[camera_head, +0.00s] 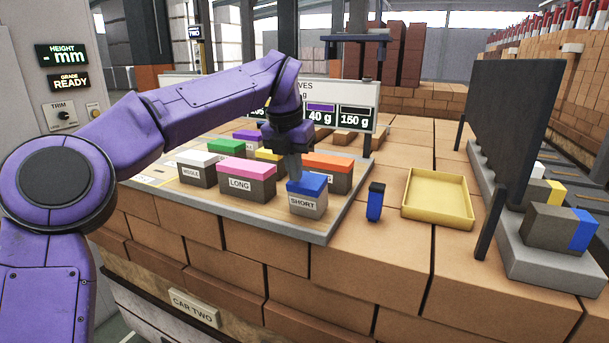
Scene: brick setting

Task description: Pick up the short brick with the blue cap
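The short brick (306,204) is grey with a blue cap (307,184) and a label reading SHORT. It stands upright at the front right corner of the grey-edged board (318,236). My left gripper (296,172) points down at the back left edge of the blue cap, very close to it. I cannot tell whether its fingers touch the brick or how far apart they are. My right gripper is not in view.
A pink-capped LONG brick (247,184) stands left of the short brick, an orange-capped one (328,172) behind it. More capped bricks stand further back. A blue-and-black block (375,202), a yellow tray (437,222) and a dark upright panel (497,125) lie to the right.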

